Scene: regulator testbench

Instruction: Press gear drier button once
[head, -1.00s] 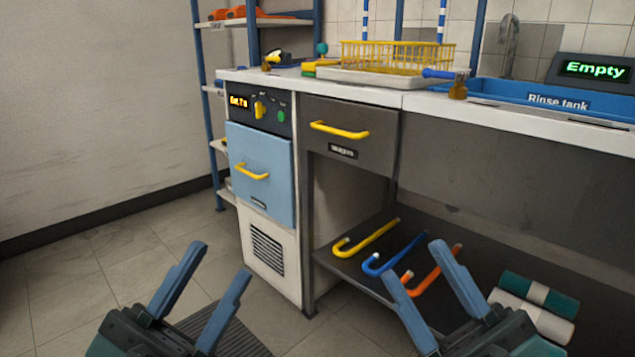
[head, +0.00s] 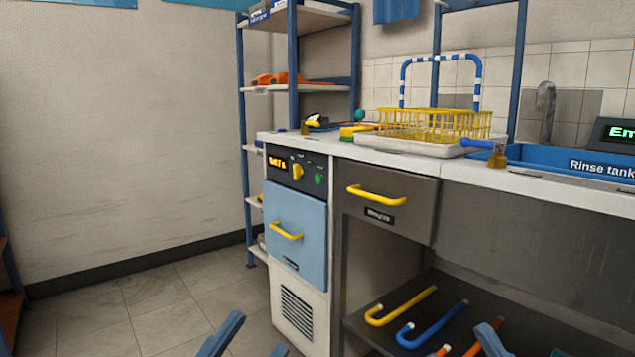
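The drier is a white cabinet unit with a light blue front (head: 297,220) and a yellow handle. Its dark control panel (head: 283,177) has an orange lit display (head: 277,162), too small to read surely, a yellow knob (head: 297,172) and a round green button (head: 319,179). The button is unobstructed and nothing touches it. My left gripper (head: 249,343) shows only its two blue fingertips at the bottom edge, apart and empty, well below the panel.
The counter holds a yellow wire basket (head: 435,124) on a white tray and a blue rinse tank (head: 570,160). A grey drawer (head: 385,205) is right of the drier. Coloured hooks (head: 402,307) lie on the lower shelf. Floor left of the drier is clear.

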